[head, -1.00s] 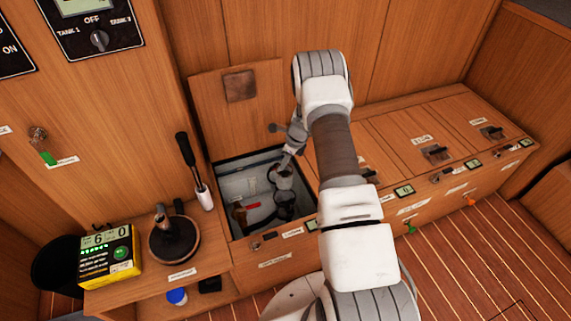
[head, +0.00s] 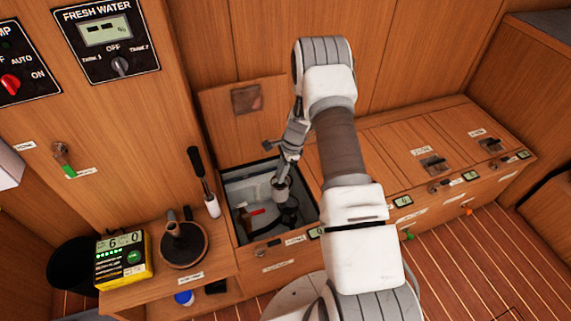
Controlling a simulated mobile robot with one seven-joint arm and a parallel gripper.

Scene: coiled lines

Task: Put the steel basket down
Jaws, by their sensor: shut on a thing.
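A small grey metal cylinder (head: 281,191), which looks like the steel basket, hangs at the end of my gripper (head: 284,175). My gripper is shut on it and points down into the open locker (head: 232,228) under the raised wooden lid (head: 222,118). The fingertips are small here and partly merge with the basket. Below it in the locker is a dark round fitting (head: 289,217), partly hidden by the basket. I cannot tell whether the two touch.
A red-handled part (head: 257,212) lies inside the locker. A black-handled lever (head: 196,162), a round dark base (head: 184,247) and a yellow meter (head: 124,260) stand to the left. Closed lids with latches (head: 433,164) lie to the right.

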